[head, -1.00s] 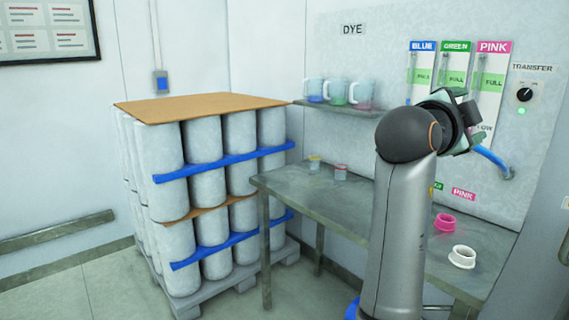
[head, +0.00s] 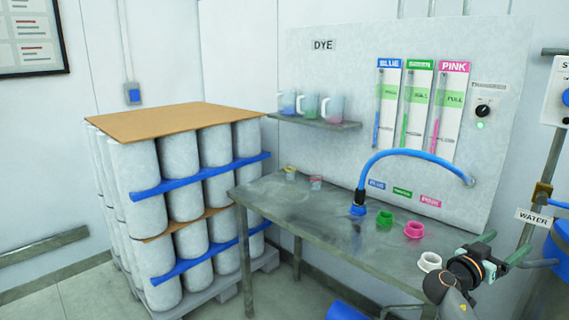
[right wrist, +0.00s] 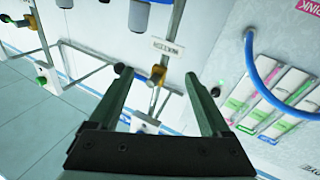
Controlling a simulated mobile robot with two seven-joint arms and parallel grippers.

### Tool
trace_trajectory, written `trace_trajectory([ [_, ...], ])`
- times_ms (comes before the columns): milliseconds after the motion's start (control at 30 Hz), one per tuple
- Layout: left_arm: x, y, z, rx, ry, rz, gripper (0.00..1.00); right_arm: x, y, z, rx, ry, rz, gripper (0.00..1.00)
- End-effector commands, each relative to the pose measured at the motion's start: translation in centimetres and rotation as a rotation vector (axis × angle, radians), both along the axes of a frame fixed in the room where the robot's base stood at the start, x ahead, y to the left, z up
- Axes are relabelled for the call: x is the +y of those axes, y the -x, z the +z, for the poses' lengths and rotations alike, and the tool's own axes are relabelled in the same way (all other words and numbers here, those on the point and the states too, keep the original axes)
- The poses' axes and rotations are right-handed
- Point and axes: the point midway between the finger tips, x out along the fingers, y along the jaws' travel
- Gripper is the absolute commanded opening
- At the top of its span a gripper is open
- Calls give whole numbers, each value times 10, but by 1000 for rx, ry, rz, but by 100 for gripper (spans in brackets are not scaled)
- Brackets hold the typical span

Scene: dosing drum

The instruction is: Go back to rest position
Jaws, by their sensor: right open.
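My right gripper (head: 500,252) is at the lower right of the head view, just right of the table's right end. It also shows in the right wrist view (right wrist: 160,85), with its two fingers apart and nothing between them. My left gripper is not in view. The blue hose (head: 410,153) arches from the wall panel down to a blue fitting (head: 358,205) on the table (head: 290,208). A green ring (head: 384,217), a pink ring (head: 413,230) and a white ring (head: 430,262) stand in a row on the table, the white one nearest my gripper.
A pallet stack of white drums (head: 165,205) stands left of the table. A shelf (head: 318,122) holds three jugs. A water pipe with a valve (head: 541,192) and a blue drum (head: 562,250) are at the right.

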Motion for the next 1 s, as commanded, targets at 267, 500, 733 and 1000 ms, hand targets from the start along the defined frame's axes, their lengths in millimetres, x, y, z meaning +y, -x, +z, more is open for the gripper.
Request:
trace_trajectory([
  [267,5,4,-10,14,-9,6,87,46,-71,-48,268,-123,387,82],
  [500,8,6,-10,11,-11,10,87,118,-122,-63,366,-98,813,82],
  [733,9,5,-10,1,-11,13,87,169,-140,-44,300,-3,1067,82],
  [1000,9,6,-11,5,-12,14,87,216,-101,-122,361,-45,1179,82],
])
